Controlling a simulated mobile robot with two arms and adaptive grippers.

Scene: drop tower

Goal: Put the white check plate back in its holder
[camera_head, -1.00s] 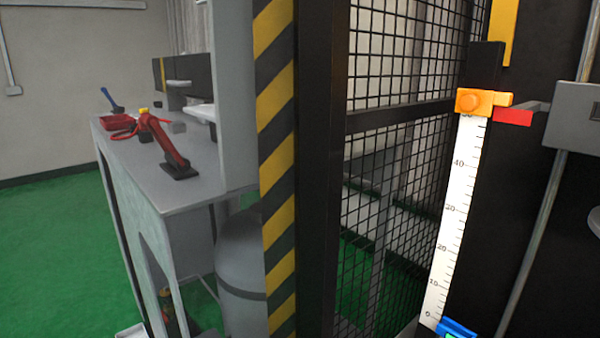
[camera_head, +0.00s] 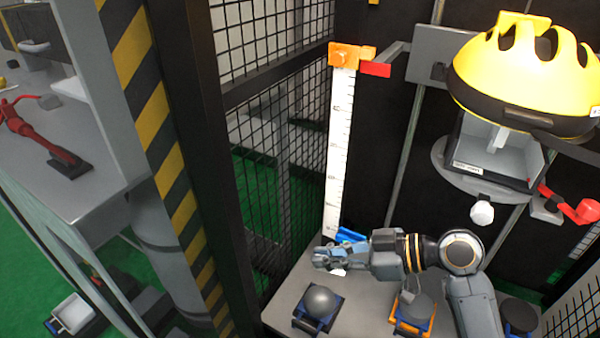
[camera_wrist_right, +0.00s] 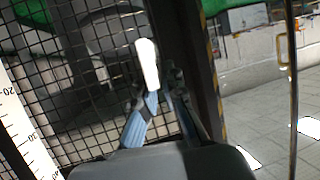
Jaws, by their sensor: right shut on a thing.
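My right gripper (camera_head: 322,258) reaches in from the right, low in front of the ruler's bottom end. In the right wrist view its blue-grey fingers (camera_wrist_right: 152,108) are shut on a white, narrow, rounded piece (camera_wrist_right: 147,62), which appears to be the white check plate seen nearly edge-on. In the head view only a small white bit (camera_head: 338,272) shows under the fingers. I cannot make out the plate's holder in either view. My left gripper is not in view.
A white ruler (camera_head: 340,150) with an orange clamp (camera_head: 344,56) stands behind the gripper. A grey table (camera_head: 368,318) carries dark balls in blue and orange cradles (camera_head: 318,305). A yellow helmet (camera_head: 520,75) hangs at the right. A mesh guard (camera_head: 270,130) and striped post (camera_head: 150,110) stand left.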

